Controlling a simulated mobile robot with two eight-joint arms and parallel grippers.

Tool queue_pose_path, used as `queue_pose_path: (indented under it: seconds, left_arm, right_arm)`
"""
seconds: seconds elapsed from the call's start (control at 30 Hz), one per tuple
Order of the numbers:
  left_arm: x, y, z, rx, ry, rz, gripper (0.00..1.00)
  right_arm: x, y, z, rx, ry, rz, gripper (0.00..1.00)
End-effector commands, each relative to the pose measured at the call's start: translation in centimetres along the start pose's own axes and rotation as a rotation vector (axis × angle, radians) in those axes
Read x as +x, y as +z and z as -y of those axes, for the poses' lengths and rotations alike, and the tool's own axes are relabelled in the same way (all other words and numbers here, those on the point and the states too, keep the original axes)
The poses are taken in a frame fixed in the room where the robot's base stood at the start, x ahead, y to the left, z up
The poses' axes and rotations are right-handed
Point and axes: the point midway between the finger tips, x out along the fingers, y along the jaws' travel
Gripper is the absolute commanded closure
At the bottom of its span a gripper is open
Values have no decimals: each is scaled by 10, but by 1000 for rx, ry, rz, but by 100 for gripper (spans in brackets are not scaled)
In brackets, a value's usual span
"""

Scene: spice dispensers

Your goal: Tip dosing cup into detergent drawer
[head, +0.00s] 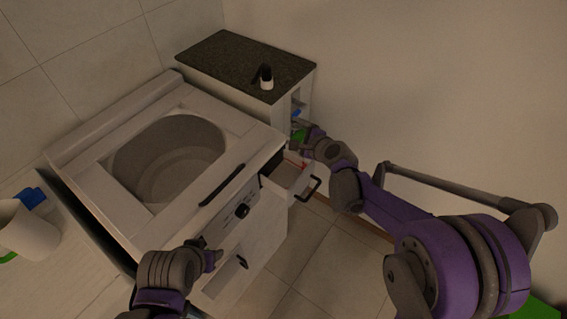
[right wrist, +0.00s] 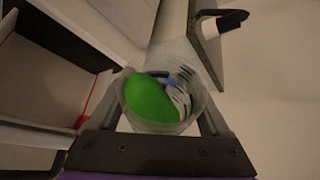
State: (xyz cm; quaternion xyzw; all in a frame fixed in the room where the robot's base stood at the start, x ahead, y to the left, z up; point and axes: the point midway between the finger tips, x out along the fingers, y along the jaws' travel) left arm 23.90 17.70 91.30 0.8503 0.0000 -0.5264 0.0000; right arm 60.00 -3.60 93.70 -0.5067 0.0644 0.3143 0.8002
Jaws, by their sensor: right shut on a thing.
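The dosing cup (right wrist: 136,123) is clear, with green in it, and my right gripper (right wrist: 165,115) is shut on it. In the wrist view a pale box with a red edge (right wrist: 85,108) lies left of the cup. My left gripper (head: 213,258) is by the machine's front; its jaws are unclear.
A white cabinet with a dark speckled top (head: 235,62) stands behind the drawer, bearing a small black-and-white bottle (head: 266,78). A white container (head: 28,232) and a blue object (head: 32,197) are at far left. The tiled floor (head: 310,250) right of the machine is clear.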

Motion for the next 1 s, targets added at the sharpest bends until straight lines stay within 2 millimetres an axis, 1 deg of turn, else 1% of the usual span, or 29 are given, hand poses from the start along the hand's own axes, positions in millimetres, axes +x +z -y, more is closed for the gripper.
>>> queue_pose_path:
  seconds: [0.17, 1.0]
  left_arm:
    - [-1, -1, 0, 0, 0, -1, 48]
    - [0, 0, 0, 0, 0, 0, 48]
  right_arm:
    - [-1, 1, 1, -22, -10, -6, 85]
    - [2, -2, -4, -123, -51, -36, 85]
